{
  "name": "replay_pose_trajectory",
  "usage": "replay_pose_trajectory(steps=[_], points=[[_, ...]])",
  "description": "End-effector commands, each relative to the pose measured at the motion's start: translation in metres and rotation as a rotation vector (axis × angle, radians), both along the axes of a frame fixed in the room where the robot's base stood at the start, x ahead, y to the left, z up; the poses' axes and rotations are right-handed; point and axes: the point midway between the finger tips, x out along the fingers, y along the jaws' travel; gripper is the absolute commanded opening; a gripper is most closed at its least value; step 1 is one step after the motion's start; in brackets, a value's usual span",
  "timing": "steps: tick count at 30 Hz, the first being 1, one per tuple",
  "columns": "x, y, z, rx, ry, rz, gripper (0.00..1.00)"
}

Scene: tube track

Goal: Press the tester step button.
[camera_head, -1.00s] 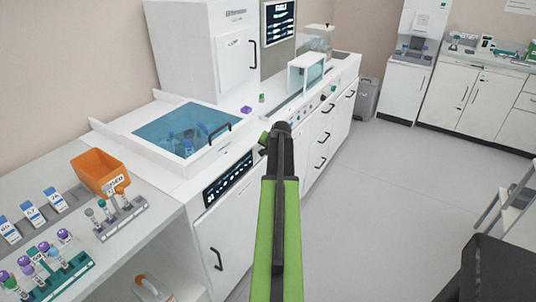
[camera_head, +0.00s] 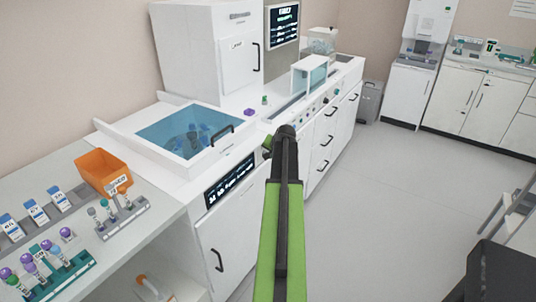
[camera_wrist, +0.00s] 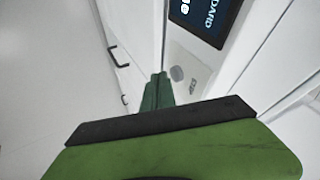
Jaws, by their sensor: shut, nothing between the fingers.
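A round grey button (camera_wrist: 177,73) shows in the wrist view on a white panel, beside a small label (camera_wrist: 193,84) too small to read surely. A dark screen (camera_wrist: 207,17) with white text sits near it on the same panel. My gripper (camera_wrist: 158,80) is shut and empty, its green fingertips just left of the button in the picture; I cannot tell the gap in depth. In the head view my gripper (camera_head: 268,146) is in front of the white counter, past the right end of the dark display strip (camera_head: 230,180). The button is not distinguishable there.
A white basin with a blue lid (camera_head: 185,132) is on the counter. An orange bin (camera_head: 98,172) and tube racks (camera_head: 60,275) stand on the left bench. Cabinet handles (camera_head: 217,260) stick out below the display.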

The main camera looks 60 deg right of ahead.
Motion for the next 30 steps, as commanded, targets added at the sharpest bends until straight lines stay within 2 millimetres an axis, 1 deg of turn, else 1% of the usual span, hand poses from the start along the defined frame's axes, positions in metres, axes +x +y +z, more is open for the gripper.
replay_pose_trajectory(steps=[1, 3, 6, 9, 12, 15, 30], points=[[-0.01, 0.001, 0.0, -0.001, 0.001, -0.003, 0.0], [-0.021, 0.008, 0.027, -0.001, 0.002, -0.004, 0.0], [-0.034, 0.018, 0.047, 0.0, 0.002, -0.006, 0.0], [-0.046, 0.027, 0.066, -0.001, 0.002, -0.005, 0.0], [-0.054, 0.034, 0.078, -0.001, 0.003, -0.003, 0.0], [-0.057, 0.037, 0.081, -0.002, 0.003, -0.003, 0.0], [-0.056, 0.038, 0.079, -0.001, 0.003, 0.0, 0.0]])
